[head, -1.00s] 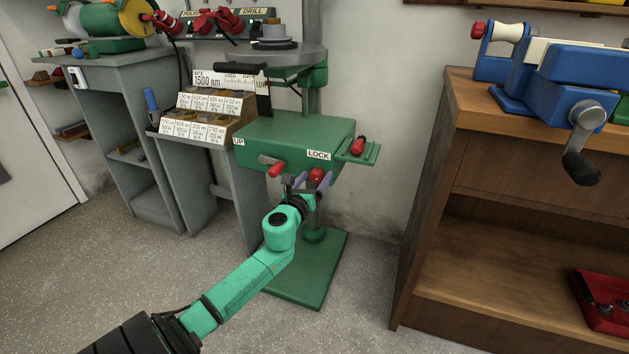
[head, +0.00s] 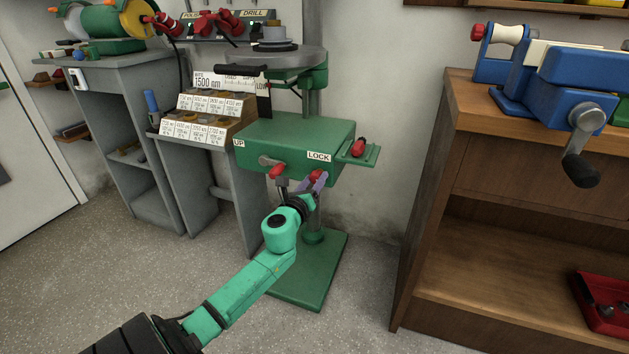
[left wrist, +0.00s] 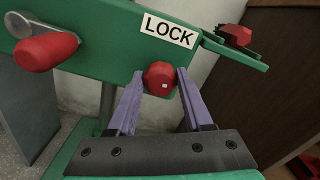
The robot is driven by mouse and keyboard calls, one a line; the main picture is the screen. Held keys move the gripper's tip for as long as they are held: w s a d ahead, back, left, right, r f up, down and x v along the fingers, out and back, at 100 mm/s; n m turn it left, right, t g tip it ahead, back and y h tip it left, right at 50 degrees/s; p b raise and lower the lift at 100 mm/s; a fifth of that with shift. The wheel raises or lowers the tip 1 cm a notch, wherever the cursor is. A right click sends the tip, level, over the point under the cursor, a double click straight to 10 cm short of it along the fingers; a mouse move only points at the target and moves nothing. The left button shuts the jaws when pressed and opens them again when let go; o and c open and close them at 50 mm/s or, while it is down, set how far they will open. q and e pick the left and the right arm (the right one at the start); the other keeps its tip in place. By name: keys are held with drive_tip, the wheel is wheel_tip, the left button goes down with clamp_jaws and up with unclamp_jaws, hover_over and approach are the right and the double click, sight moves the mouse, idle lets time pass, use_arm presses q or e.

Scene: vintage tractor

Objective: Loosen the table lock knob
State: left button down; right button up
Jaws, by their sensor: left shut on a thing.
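The table lock knob (head: 316,174) is a small red knob on the front of the green drill table box (head: 290,140), under the LOCK label (head: 319,156). In the left wrist view the red knob (left wrist: 160,78) sits between my two purple fingertips. My left gripper (head: 309,182) reaches it from below and in front, and is shut on it. One finger covers part of the knob in the head view. My right gripper is not in view.
A red-handled crank (head: 276,171) sticks out just left of the knob and is close to my left gripper. A small green shelf with a red handle (head: 357,147) juts out at the right. A wooden bench (head: 430,200) stands further right.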

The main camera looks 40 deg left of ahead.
use_arm(q)
drive_tip(key=n, duration=0.3)
drive_tip(key=shift+n, duration=0.4)
drive_tip(key=n, duration=0.2)
drive_tip(key=shift+n+p, duration=0.3)
drive_tip(key=shift+p, duration=0.05)
drive_tip(key=n, duration=0.2)
drive_tip(key=shift+n, duration=0.4)
drive_tip(key=n+p, duration=0.1)
drive_tip(key=n, duration=0.1)
drive_tip(key=shift+n, duration=0.3)
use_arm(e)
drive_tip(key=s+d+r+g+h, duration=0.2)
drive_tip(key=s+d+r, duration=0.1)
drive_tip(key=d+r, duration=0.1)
use_arm(q)
drive_tip(key=n+p, duration=0.1)
drive_tip(key=n, duration=0.2)
drive_tip(key=shift+n+p, duration=0.4)
drive_tip(key=shift+n, duration=0.5)
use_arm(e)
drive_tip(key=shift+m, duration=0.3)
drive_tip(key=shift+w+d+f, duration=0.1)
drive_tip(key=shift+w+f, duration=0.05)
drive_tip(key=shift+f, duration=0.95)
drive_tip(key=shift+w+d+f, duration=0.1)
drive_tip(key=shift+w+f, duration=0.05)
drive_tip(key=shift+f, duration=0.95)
